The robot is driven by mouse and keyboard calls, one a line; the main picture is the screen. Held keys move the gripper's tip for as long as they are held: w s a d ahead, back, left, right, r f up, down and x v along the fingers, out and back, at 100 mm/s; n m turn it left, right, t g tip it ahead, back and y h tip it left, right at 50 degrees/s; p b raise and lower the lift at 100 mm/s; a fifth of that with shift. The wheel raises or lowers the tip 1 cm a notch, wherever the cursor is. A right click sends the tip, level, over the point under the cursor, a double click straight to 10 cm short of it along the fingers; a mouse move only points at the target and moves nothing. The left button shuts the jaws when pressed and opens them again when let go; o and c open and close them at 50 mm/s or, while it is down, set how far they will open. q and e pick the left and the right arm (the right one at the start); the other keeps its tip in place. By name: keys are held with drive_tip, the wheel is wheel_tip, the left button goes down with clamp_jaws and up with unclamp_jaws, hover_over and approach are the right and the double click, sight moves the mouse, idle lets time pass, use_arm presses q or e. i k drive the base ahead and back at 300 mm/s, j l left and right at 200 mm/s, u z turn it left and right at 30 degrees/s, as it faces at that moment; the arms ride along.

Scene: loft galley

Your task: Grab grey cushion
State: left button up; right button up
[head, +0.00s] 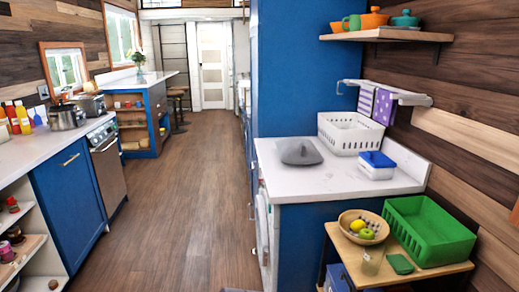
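A grey, soft-looking item that appears to be the grey cushion (299,152) lies on the white countertop (330,183) on the right side of the head view. It is low and rounded with a raised middle, and nothing covers it. It sits near the counter's back left part, in front of the tall blue panel and left of a white basket. Neither of my grippers shows in this view.
The white slotted basket (349,133) and a blue-lidded container (376,165) share the counter. A wooden stand (432,268) in front holds a green crate (429,231) and a fruit bowl (363,226). The wooden floor (170,215) between the counters is clear.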

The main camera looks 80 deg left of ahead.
sight(295, 150)
drive_tip(key=u, duration=2.4)
